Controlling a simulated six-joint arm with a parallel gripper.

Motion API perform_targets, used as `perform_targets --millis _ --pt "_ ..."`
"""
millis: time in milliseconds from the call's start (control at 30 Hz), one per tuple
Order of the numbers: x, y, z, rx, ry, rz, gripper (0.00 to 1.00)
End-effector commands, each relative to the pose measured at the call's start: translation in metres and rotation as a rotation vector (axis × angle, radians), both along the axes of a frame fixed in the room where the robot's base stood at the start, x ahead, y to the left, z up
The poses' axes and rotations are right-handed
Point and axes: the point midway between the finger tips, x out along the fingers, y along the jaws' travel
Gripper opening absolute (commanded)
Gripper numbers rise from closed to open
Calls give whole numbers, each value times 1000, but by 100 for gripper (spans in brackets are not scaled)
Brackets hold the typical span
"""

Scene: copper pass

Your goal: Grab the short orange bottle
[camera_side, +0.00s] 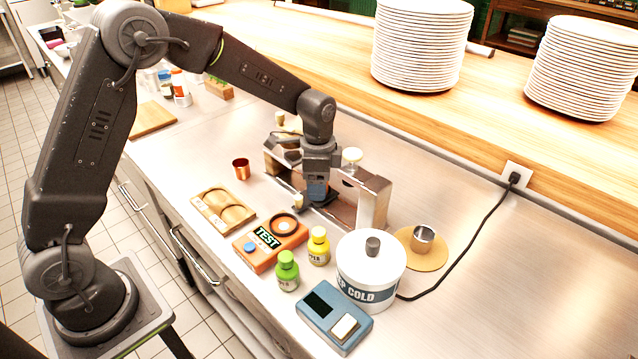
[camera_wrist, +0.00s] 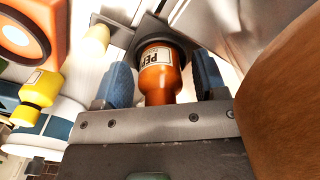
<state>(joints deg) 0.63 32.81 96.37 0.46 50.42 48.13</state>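The short orange bottle (camera_wrist: 158,78) shows in the wrist view, with a pale label whose visible letters read "PEP". Its lower end sits at a dark round ring (camera_wrist: 165,40). My gripper (camera_wrist: 162,85) has its two blue finger pads on either side of the bottle, with a narrow gap visible at each side, so it looks open around it. In the side view my gripper (camera_side: 318,195) is low at the metal bridge-like stand (camera_side: 372,203). The bottle cannot be made out there, being hidden by my gripper and the stand.
A cream-topped item (camera_side: 298,200) is close beside my gripper. An orange TEST device (camera_side: 262,254), yellow bottle (camera_side: 319,248), green bottle (camera_side: 287,272) and white pot (camera_side: 370,280) stand nearer the front. A brown surface (camera_wrist: 285,90) crowds the wrist view's right side.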

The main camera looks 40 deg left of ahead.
Motion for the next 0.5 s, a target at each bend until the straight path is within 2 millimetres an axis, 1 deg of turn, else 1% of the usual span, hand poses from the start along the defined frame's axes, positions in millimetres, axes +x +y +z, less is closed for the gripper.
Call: perform_targets --millis 33,367,500 --pt "0 0 0 0 0 0 60" --pt "0 0 1 0 0 0 29" --pt "0 0 1 0 -1 0 27"
